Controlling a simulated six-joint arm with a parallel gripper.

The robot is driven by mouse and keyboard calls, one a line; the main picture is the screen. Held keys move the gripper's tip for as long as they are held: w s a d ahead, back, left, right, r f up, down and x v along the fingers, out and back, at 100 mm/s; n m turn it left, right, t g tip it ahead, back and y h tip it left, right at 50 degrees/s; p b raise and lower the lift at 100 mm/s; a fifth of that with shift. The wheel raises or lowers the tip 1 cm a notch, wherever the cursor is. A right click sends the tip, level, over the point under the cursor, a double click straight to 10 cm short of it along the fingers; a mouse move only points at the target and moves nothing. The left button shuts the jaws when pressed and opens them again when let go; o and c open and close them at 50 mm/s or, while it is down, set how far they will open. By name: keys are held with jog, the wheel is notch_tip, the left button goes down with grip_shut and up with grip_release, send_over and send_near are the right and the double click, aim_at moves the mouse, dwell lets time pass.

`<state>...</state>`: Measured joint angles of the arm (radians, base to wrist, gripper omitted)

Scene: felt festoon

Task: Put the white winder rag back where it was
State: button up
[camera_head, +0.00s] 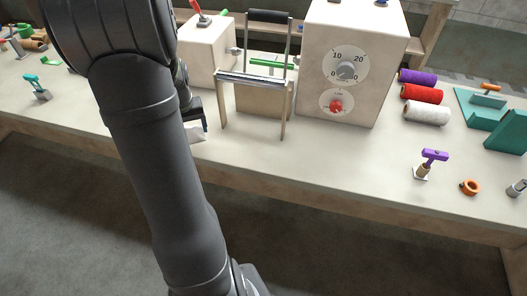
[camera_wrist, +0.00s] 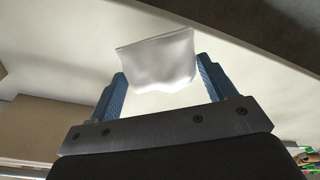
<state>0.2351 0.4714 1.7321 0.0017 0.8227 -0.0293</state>
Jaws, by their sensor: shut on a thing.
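A white rag (camera_wrist: 158,60) shows in the wrist view between the two blue fingers of my gripper (camera_wrist: 162,88), which is shut on it. The cloth hangs past the fingertips in a loose fold. In the head view, the rag (camera_head: 197,135) is a small pale patch near the table's front edge, just left of the wooden frame. My gripper (camera_head: 204,126) is mostly hidden there behind my arm. I cannot tell whether the rag touches the tabletop.
A wooden frame with a dark-handled bar (camera_head: 268,16) stands right of my gripper. Purple, red and white spools (camera_head: 428,112) lie at right, near a purple-handled tool (camera_head: 433,157) and an orange ring (camera_head: 469,187). The front middle tabletop is clear.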

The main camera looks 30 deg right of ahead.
jog(key=s+d+r+m, duration=0.3)
jog(key=s+d, duration=0.8)
jog(key=s, duration=0.1)
jog(key=s+d+r+m, duration=0.3)
jog(key=s+d+m, duration=0.1)
jog(key=s+d, duration=0.75)
send_over(264, 151)
jog(key=shift+g, duration=0.3)
jog(key=f, duration=0.7)
jog(key=shift+s+a+f, duration=0.1)
jog(key=shift+s+a, duration=0.1)
jog(key=shift+f, duration=1.95)
jog(key=shift+f, duration=0.1)
jog(key=o, duration=1)
jog(key=shift+c, duration=0.2)
